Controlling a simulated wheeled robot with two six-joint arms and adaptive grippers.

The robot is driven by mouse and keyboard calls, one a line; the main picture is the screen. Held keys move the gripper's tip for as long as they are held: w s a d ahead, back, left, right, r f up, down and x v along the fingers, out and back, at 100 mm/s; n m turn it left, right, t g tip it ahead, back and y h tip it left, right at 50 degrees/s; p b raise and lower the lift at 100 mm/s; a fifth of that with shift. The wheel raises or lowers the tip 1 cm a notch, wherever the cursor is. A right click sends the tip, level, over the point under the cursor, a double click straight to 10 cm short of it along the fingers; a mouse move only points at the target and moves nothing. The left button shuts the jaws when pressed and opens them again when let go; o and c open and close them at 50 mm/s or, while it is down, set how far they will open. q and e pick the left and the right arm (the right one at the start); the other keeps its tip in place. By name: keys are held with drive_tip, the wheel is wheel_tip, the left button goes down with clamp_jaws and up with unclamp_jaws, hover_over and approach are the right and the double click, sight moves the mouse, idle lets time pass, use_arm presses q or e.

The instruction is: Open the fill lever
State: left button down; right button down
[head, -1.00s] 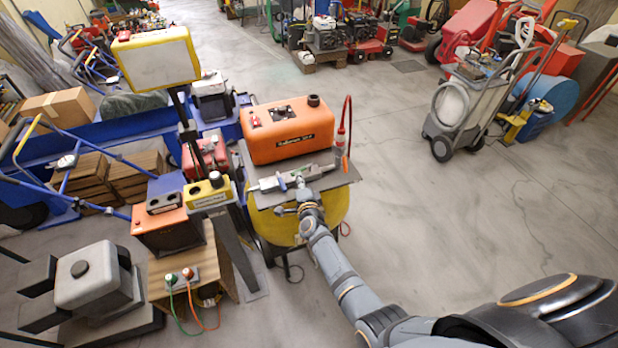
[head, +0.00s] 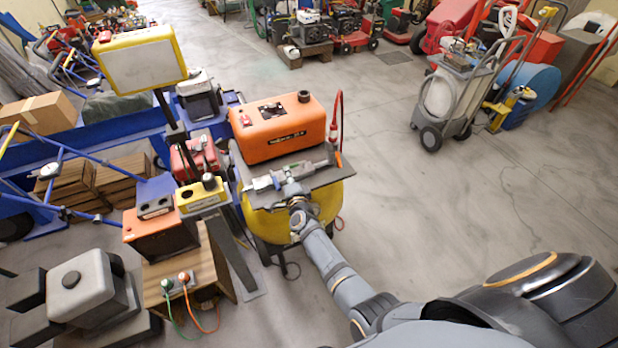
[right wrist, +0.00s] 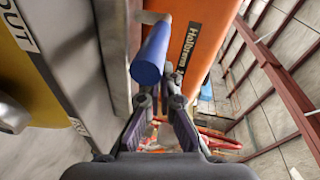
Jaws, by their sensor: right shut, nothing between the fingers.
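The fill lever is most likely the blue cylindrical handle (right wrist: 152,54) in the right wrist view, set on a metal bar beside the orange tank. My right gripper (right wrist: 168,75) is shut and empty, its fingertips close to the right side of the handle. I cannot tell whether they touch it. In the head view my right gripper (head: 292,188) is at the front edge of the dark plate (head: 325,178), by the metal fitting (head: 264,183). The lever is too small there to judge its angle. My left gripper is not in view.
The orange tank (head: 282,136) stands on the plate above a yellow drum (head: 327,202). A red hose (head: 337,110) rises at its right. A yellow control box (head: 202,196) and screen (head: 143,62) stand left.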

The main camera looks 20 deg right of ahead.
drive_tip(key=shift+s, duration=0.25)
drive_tip(key=s+r, duration=0.1)
drive_tip(key=s, duration=0.5)
drive_tip(key=shift+s+a, duration=0.4)
drive_tip(key=shift+a, duration=0.05)
